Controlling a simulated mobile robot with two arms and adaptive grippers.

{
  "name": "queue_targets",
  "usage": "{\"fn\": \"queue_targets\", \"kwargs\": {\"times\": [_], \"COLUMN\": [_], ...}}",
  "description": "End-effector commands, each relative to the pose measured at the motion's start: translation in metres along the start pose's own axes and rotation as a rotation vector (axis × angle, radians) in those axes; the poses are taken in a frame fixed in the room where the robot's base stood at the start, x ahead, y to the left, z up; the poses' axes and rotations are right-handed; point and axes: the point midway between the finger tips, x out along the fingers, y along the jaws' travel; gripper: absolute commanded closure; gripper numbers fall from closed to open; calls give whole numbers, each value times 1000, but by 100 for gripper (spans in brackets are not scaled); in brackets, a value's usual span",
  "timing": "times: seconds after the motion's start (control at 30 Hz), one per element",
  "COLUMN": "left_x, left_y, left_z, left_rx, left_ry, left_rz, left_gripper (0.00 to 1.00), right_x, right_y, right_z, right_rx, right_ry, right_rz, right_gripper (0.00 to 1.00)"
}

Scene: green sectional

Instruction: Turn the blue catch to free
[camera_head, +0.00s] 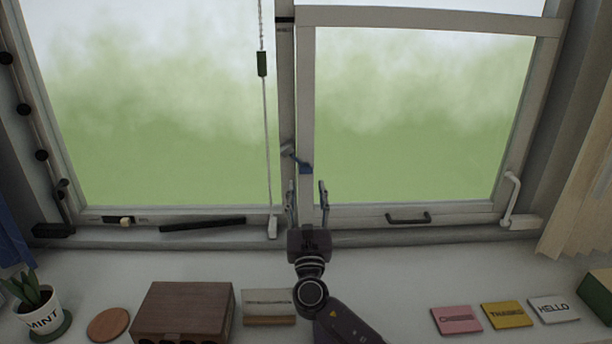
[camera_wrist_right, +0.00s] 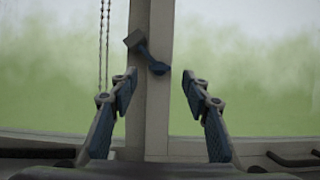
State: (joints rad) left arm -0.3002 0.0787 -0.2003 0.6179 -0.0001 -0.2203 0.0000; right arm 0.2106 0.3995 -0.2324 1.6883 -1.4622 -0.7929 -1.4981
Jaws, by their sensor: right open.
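The blue catch (camera_head: 303,166) is mounted on the central window post, a little below mid-height of the panes. Its blue arm slants down to the right from a grey block. In the right wrist view the catch (camera_wrist_right: 150,57) is ahead of the gripper and above the gap between its fingers. My right gripper (camera_head: 307,187) is open and empty, pointing at the post just below the catch, and it also shows in the right wrist view (camera_wrist_right: 158,92). I see no contact with the catch. My left gripper is not in view.
A bead chain with a green pull (camera_head: 262,64) hangs left of the post. A dark handle (camera_head: 408,218) and a white lever (camera_head: 511,200) are on the right sash.

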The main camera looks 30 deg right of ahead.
Motion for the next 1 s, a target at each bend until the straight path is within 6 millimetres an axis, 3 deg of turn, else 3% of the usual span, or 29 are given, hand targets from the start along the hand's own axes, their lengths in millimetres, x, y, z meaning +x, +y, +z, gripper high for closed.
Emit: {"fn": "queue_targets", "kwargs": {"times": [0.1, 0.3, 0.7, 1.0], "left_x": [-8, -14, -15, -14], "left_y": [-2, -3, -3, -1], "left_z": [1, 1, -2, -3], "left_rx": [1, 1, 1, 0], "left_ry": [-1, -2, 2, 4], "left_rz": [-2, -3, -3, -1], "left_gripper": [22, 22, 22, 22], "right_x": [23, 47, 56, 55], "right_y": [0, 0, 0, 0], "right_z": [3, 2, 0, 0], "right_rx": [-2, -1, 0, 0], "right_ry": [-2, 0, 1, 1], "right_rz": [-1, -1, 0, 0], "right_gripper": [56, 56, 56, 88]}}
